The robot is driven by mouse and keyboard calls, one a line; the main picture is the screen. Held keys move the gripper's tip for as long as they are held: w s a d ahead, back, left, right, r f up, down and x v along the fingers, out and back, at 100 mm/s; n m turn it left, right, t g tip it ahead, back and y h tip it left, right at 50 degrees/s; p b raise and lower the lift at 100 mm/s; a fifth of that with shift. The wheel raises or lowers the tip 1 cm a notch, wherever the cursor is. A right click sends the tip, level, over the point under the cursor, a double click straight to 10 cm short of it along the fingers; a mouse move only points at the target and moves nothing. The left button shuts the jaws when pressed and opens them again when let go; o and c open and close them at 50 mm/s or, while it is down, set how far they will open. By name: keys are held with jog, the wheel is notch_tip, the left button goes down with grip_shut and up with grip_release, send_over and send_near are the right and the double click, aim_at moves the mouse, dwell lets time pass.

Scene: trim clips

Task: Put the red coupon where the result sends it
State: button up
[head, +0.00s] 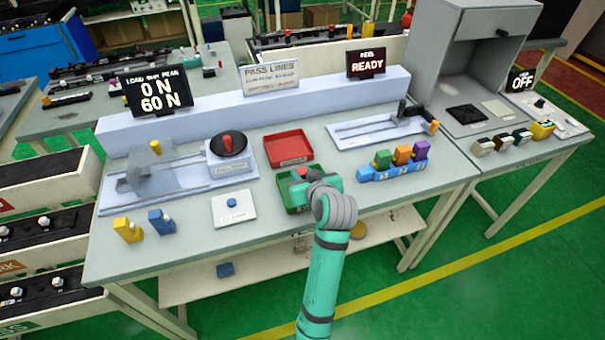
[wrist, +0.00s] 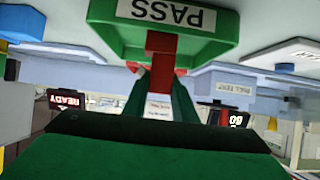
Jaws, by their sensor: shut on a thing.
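The red coupon (wrist: 162,45) is between the fingertips of my gripper (wrist: 163,72) in the wrist view, which is upside down. My gripper is shut on it. The coupon overlaps the wall of the green tray marked PASS (wrist: 112,28); I cannot tell whether it touches the tray. In the head view the green tray (head: 284,196) is partly hidden by my arm, and my gripper (head: 298,188) is over it. The red tray (head: 287,146) lies just behind. The load display (head: 157,90) reads 0 N and peak 60 N.
A pass lines sign (head: 271,77) stands at the back; its small print is unclear. A blue rack (head: 378,174) with coloured blocks is to the right. A white box with a blue button (head: 233,208) and a red-knobbed tester (head: 230,155) are left.

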jog(key=o, duration=1)
jog(key=shift+f, duration=0.1)
jog(key=shift+o, duration=0.2)
